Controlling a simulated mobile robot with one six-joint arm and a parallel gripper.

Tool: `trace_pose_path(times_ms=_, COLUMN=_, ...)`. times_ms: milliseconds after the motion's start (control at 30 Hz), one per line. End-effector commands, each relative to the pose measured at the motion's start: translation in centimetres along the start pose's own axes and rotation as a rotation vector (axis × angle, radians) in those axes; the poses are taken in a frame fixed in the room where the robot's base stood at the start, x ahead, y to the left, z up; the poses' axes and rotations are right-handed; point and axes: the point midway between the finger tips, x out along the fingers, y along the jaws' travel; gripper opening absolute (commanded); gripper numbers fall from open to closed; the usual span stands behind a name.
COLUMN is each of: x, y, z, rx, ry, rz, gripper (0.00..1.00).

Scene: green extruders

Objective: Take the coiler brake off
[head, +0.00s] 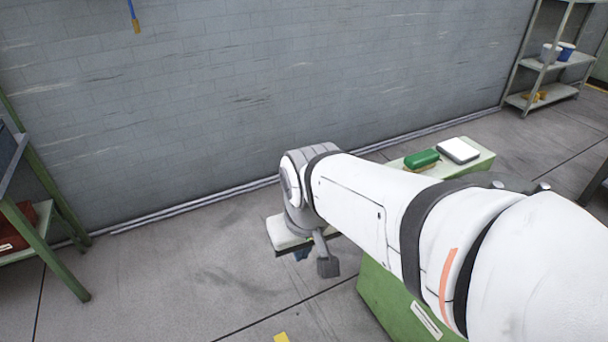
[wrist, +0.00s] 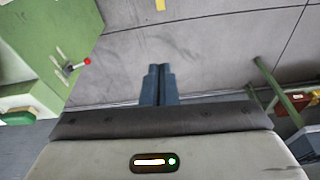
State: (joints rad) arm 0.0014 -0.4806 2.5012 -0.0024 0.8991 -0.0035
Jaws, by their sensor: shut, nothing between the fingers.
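A short metal lever with a red knob (wrist: 87,61) sticks out from the face of the green machine (wrist: 45,30) at the left of the wrist view. It is the only brake-like handle I can see; no label on it is readable. My gripper (wrist: 160,68) is shut and empty, its blue-grey fingers side by side, over bare floor to the right of the lever and apart from it. In the head view, my arm covers much of the green machine (head: 390,300), and the lever is not visible there.
A green block (head: 421,159) and a white box (head: 458,150) lie on the machine's top. A green-framed bench (head: 40,240) stands at the left, a shelf rack (head: 548,65) at the far right. The grey wall (head: 250,80) stands behind.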

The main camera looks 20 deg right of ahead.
Motion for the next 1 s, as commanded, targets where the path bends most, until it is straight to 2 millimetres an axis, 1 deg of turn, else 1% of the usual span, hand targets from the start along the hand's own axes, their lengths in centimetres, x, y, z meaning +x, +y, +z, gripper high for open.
trace_pose_path(times_ms=67, x=0.1, y=0.0, z=0.0, rx=-0.002, ry=-0.002, rz=0.002, gripper=0.0)
trace_pose_path(times_ms=167, x=1.1, y=0.6, z=-0.1, rx=-0.019, ry=-0.027, rz=0.025, gripper=0.0)
trace_pose_path(times_ms=267, x=3.5, y=1.5, z=-0.4, rx=-0.074, ry=-0.092, rz=0.084, gripper=0.0)
trace_pose_path(times_ms=367, x=7.0, y=3.8, z=-1.0, rx=-0.154, ry=-0.192, rz=0.18, gripper=0.0)
trace_pose_path(times_ms=400, x=8.5, y=4.9, z=-1.4, rx=-0.193, ry=-0.239, rz=0.224, gripper=0.0)
trace_pose_path(times_ms=467, x=10.8, y=6.7, z=-1.9, rx=-0.255, ry=-0.311, rz=0.291, gripper=0.0)
trace_pose_path(times_ms=500, x=12.3, y=7.9, z=-2.4, rx=-0.297, ry=-0.358, rz=0.335, gripper=0.0)
trace_pose_path(times_ms=567, x=14.5, y=9.6, z=-3.1, rx=-0.362, ry=-0.427, rz=0.4, gripper=0.0)
trace_pose_path(times_ms=600, x=16.1, y=10.8, z=-3.6, rx=-0.406, ry=-0.472, rz=0.442, gripper=0.0)
trace_pose_path(times_ms=667, x=18.4, y=12.4, z=-4.5, rx=-0.473, ry=-0.539, rz=0.504, gripper=0.0)
trace_pose_path(times_ms=700, x=20.0, y=13.5, z=-5.1, rx=-0.519, ry=-0.583, rz=0.545, gripper=0.0)
trace_pose_path(times_ms=767, x=22.4, y=15.1, z=-6.0, rx=-0.589, ry=-0.645, rz=0.605, gripper=0.0)
trace_pose_path(times_ms=800, x=24.1, y=16.1, z=-6.7, rx=-0.638, ry=-0.687, rz=0.644, gripper=0.0)
trace_pose_path(times_ms=867, x=26.8, y=17.6, z=-7.7, rx=-0.712, ry=-0.745, rz=0.702, gripper=0.0)
trace_pose_path(times_ms=900, x=28.7, y=18.4, z=-8.4, rx=-0.764, ry=-0.783, rz=0.74, gripper=0.0)
trace_pose_path(times_ms=967, x=31.5, y=19.7, z=-9.4, rx=-0.842, ry=-0.837, rz=0.796, gripper=0.0)
trace_pose_path(times_ms=1000, x=33.6, y=20.4, z=-10.1, rx=-0.895, ry=-0.87, rz=0.832, gripper=0.0)
